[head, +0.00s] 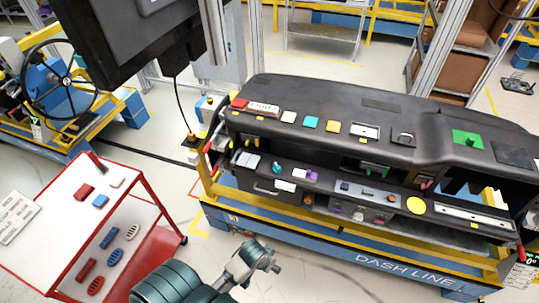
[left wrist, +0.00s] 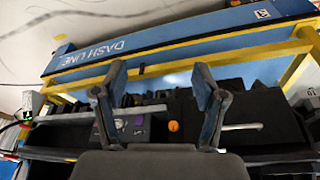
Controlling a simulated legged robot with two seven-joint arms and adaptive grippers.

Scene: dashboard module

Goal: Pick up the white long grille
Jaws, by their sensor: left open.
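A long pale strip (head: 475,217) with dark ends lies along the right part of the dashboard's lower shelf. A shorter white slotted bar (head: 262,108) lies at the left of the dashboard top. I cannot tell for certain which is the white long grille. My left gripper (head: 268,259) is low in front of the dashboard, apart from both. In the left wrist view its two fingers (left wrist: 160,95) are spread with nothing between them. Behind them a pale strip (left wrist: 100,113) shows, partly hidden by a finger. My right gripper is not in view.
The black dashboard (head: 300,97) stands on a blue and yellow frame (head: 350,250) marked DASH LINE. Several small coloured parts lie on it. A red-framed cart (head: 148,222) at the left carries red, blue and white parts.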

